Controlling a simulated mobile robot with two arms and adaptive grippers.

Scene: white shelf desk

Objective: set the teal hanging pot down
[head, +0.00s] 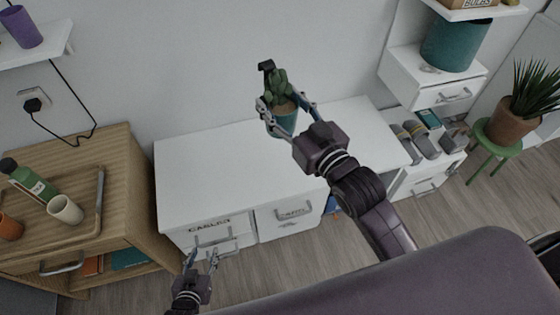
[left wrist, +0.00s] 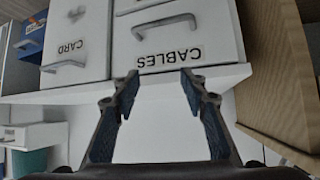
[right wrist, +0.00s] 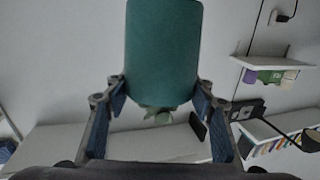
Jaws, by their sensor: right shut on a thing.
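The teal hanging pot (head: 284,124) holds a green plant and has a dark hook piece above it. My right gripper (head: 281,102) is shut around the pot, one finger on each side, over the back of the white desk top. In the right wrist view the pot (right wrist: 163,50) fills the space between the fingers, with leaves showing below it. I cannot tell whether its base touches the desk. My left gripper (head: 203,258) is open and empty in front of the drawers; its spread fingers also show in the left wrist view (left wrist: 157,82).
The white desk top (head: 205,160) is clear left of the pot. Below it are a CABLES drawer (head: 212,238) and a CARD drawer (head: 292,212). A wooden cabinet (head: 118,200) with a tray, bottle and cups stands left. A lower unit with slippers (head: 423,140) stands right.

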